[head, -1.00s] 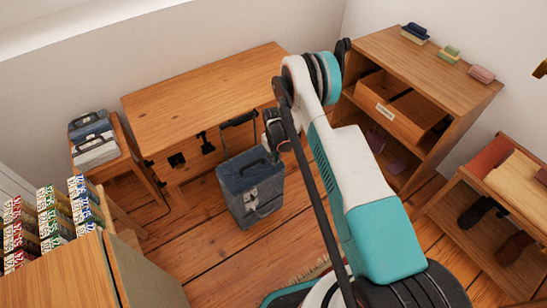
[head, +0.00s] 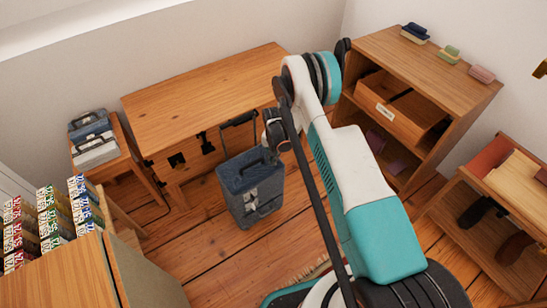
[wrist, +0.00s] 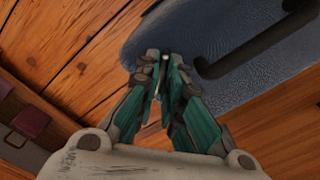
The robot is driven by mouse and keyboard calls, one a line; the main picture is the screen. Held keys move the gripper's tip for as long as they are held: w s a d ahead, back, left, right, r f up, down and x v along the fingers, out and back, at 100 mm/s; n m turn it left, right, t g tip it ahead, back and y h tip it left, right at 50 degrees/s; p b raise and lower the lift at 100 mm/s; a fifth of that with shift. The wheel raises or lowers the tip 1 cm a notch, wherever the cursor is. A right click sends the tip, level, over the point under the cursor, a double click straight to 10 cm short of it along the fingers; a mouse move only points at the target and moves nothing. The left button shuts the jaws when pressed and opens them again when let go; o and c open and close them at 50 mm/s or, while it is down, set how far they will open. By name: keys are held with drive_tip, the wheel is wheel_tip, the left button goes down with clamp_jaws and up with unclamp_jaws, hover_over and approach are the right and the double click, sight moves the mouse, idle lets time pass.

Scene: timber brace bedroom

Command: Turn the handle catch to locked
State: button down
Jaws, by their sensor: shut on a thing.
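A dark blue suitcase (head: 236,192) stands upright on the floor in front of the desk, with its black pull handle (head: 238,120) raised. In the wrist view its textured blue top (wrist: 220,35) fills the upper right, and a dark bar of the handle (wrist: 250,50) crosses it. My gripper (wrist: 164,62) is at the edge of the suitcase top, fingertips nearly together on a small part, apparently the handle catch. The fingers mostly cover that part, so its turn position cannot be told. In the head view my arm hides much of the gripper.
A wooden desk (head: 190,95) stands behind the suitcase. A shelf unit (head: 465,85) with an open drawer (head: 400,118) is at the right, and a shoe bench (head: 480,205) is nearer. A stool (head: 105,160) bears two cases at left. Floor (head: 190,240) is clear left of the suitcase.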

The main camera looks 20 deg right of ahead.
drive_tip(key=m, duration=0.3)
drive_tip(key=shift+m, duration=2.1)
drive_tip(key=c, duration=1.7)
unclamp_jaws()
wheel_tip(320, 180, up, 12)
